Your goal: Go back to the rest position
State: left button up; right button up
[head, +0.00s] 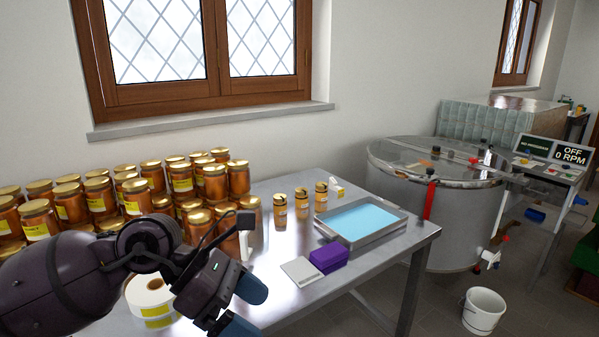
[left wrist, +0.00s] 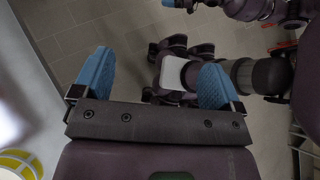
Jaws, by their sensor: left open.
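My left gripper (head: 250,304) is in the lower left of the head view, over the front edge of the metal table (head: 385,243). Its two blue fingers stand apart with nothing between them. In the left wrist view the open left gripper (left wrist: 155,78) hangs over bare floor, with my own base beyond it. Part of my right arm shows at the top right of that view. A bit of blue at its end, likely the right gripper (left wrist: 172,4), is cut off by the top edge, so its jaws cannot be judged.
Many honey jars (head: 133,197) crowd the table's left. A label roll (head: 150,297) lies close beside my left gripper. A blue-topped tray (head: 362,219), purple box (head: 330,257) and small jars (head: 301,197) stand farther right. A steel tank (head: 440,215) and white bucket (head: 483,311) stand beyond.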

pick_arm(q)
jog(key=w+d+r+n+h, duration=0.2)
jog(key=d+r+n+h, duration=0.1)
jog(key=r+n+h, duration=0.3)
jog(key=w+a+r+n+t+h, duration=0.25)
jog(key=w+n+t+h, duration=0.25)
jog(key=n+t, duration=0.55)
jog(key=w+a+f+n+t+y, duration=0.3)
jog(key=a+f+n+t+y, duration=0.3)
jog(key=n, duration=0.5)
jog(key=w+a+f+n+t+y, duration=0.2)
jog(key=a+f+n+t+y, duration=0.3)
jog(key=f+n, duration=0.45)
jog(key=s+a+f+n+g+y, duration=0.25)
jog(key=f+n+y, duration=0.2)
jog(key=f, duration=0.25)
jog(key=s+a+f+n+g+y, duration=0.2)
jog(key=s+a+f+n+y, duration=0.15)
jog(key=f+n, duration=0.35)
jog(key=s+a+f+n+g+y, duration=0.2)
jog(key=s+a+f+n+g, duration=0.1)
jog(key=s+f, duration=1.1)
jog(key=s+a+g, duration=0.1)
jog(key=s, duration=0.2)
jog(key=shift+s, duration=0.25)
jog(key=shift+f, duration=0.1)
